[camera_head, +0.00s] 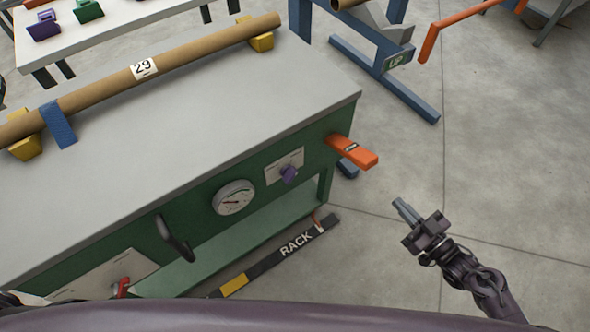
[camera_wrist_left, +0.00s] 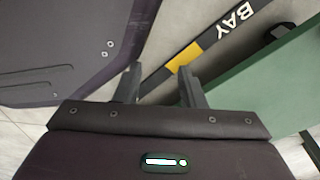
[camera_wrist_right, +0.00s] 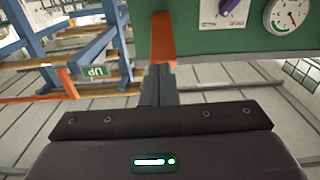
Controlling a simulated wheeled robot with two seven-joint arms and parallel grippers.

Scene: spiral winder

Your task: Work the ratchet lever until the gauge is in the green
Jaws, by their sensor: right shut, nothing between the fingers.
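An orange lever (camera_head: 352,150) sticks out from the right end of the green bench front; it also shows in the right wrist view (camera_wrist_right: 163,40). The round white gauge (camera_head: 234,198) is on the same front, left of the lever, and shows in the right wrist view (camera_wrist_right: 287,15). It has a red needle and a green arc; the exact reading is too small to tell. My right gripper (camera_head: 400,205) is shut and empty, right of and nearer than the lever's end, apart from it in the head view. My left gripper (camera_wrist_left: 160,85) is open and empty, seen only in its wrist view.
A purple knob (camera_head: 288,174), a black handle (camera_head: 175,238) and a red handle (camera_head: 123,287) are on the bench front. A cardboard tube marked 29 (camera_head: 110,85) lies on the bench top. A blue stand (camera_head: 385,75) is behind.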

